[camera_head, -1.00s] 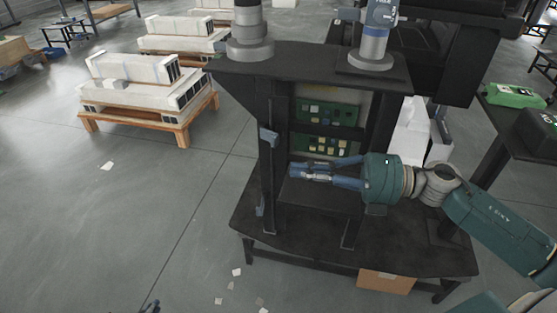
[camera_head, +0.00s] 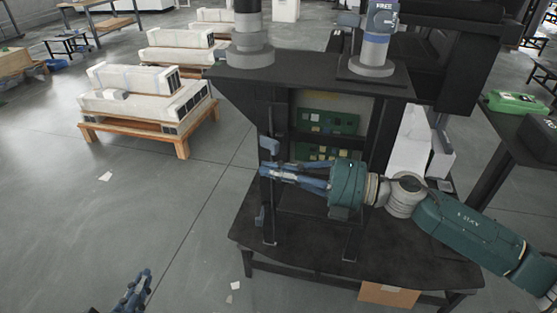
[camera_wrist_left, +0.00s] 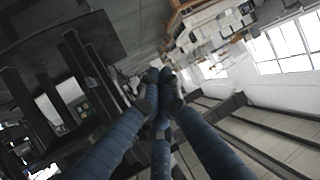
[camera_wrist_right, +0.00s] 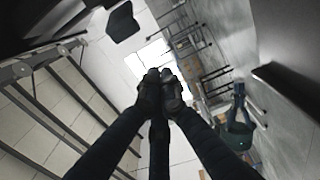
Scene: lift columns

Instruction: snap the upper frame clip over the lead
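The upper frame clip (camera_head: 269,146) is a small blue-grey piece on the left post of the black frame (camera_head: 279,115). A similar lower clip (camera_head: 260,217) sits further down that post. I cannot make out the lead. My right gripper (camera_head: 264,171) reaches across the frame from the right, its fingertips at the left post just below the upper clip; I cannot tell whether they touch it. Its fingers meet at the tips in the right wrist view (camera_wrist_right: 160,86), with nothing seen between. My left gripper (camera_head: 146,276) is low at the left, apart from the frame, fingertips together in the left wrist view (camera_wrist_left: 158,84).
Green circuit boards (camera_head: 328,121) stand inside the frame behind my right gripper. The frame stands on a dark table (camera_head: 300,255). White stacked units on a wooden pallet (camera_head: 150,105) are at the back left. The floor left of the table is mostly clear.

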